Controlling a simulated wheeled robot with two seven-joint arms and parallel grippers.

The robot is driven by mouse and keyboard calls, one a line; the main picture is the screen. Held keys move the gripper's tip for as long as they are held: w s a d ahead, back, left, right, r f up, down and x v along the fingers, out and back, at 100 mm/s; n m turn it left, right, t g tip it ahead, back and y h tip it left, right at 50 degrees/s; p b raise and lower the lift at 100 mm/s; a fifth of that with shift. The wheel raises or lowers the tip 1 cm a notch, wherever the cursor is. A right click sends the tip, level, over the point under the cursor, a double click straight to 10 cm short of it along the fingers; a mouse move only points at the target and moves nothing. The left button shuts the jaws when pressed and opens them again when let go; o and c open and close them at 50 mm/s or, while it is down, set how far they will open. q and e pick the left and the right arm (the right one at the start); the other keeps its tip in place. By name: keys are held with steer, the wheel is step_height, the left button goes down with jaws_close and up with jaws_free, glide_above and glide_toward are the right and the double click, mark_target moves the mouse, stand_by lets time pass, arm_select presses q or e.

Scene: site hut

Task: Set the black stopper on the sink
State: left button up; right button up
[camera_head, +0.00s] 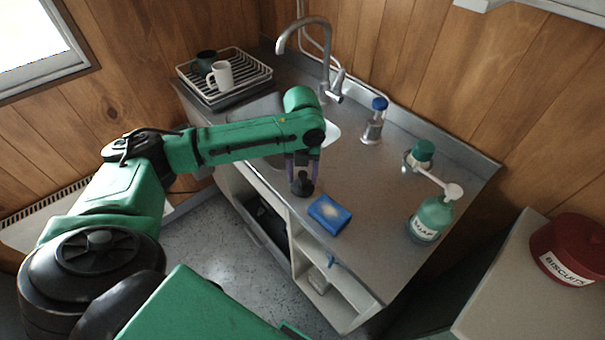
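The black stopper (303,187) is on the grey counter just beyond its front edge, left of the blue sponge. My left gripper (303,177) points down over it, with its two fingers apart on either side of the stopper's upper part. I see no clear contact between the fingers and the stopper. The sink (331,133) is set in the counter behind my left wrist, and my forearm and wrist hide much of its basin. My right gripper is not in view.
The blue sponge (329,215) lies close to the stopper. The tap (326,62) arches over the sink. A dish rack (237,92) with mugs is at the back left.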

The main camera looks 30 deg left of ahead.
mark_target(303, 173)
arm_select(q)
steer(key=shift+w+r, duration=0.1)
steer(key=shift+r, duration=0.1)
step_height(303, 173, up, 12)
steer(key=b, duration=0.1)
steer(key=shift+b, duration=0.3)
steer(key=shift+f, duration=0.1)
